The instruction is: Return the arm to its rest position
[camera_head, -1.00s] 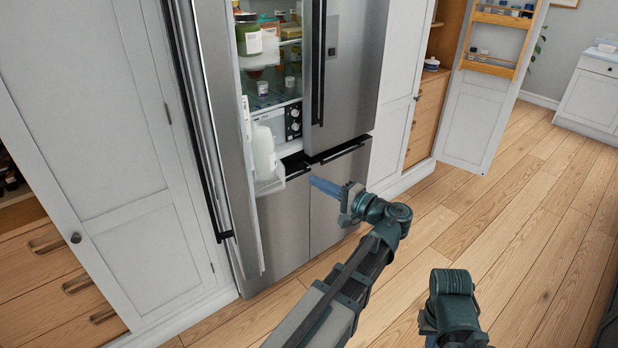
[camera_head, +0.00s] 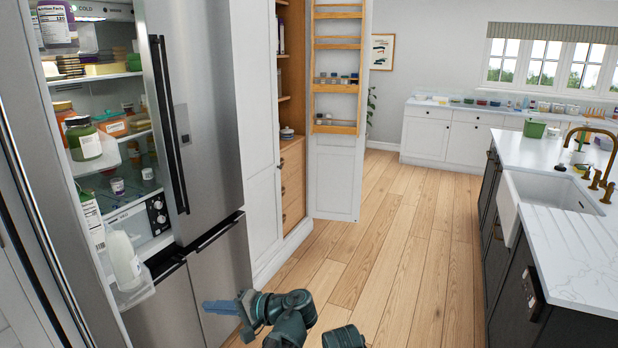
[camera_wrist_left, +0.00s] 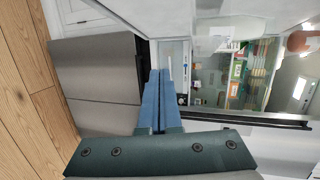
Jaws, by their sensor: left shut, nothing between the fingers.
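My left gripper (camera_head: 222,307) is at the bottom of the head view, in front of the fridge's lower drawer front. Its blue fingers are shut with nothing between them. In the left wrist view the same fingers (camera_wrist_left: 160,98) lie side by side and point toward the fridge. My left arm is bent, with its wrist joint low in the head view. A dark rounded part of my right arm (camera_head: 344,337) shows at the bottom edge; the right gripper's fingers are not seen.
The steel fridge (camera_head: 222,100) stands open at left, with jars and a milk bottle (camera_head: 123,260) in the door. An open pantry door (camera_head: 335,180) with a spice rack is beyond. A white-topped island (camera_head: 560,240) stands at right. Wooden floor (camera_head: 410,240) lies clear between.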

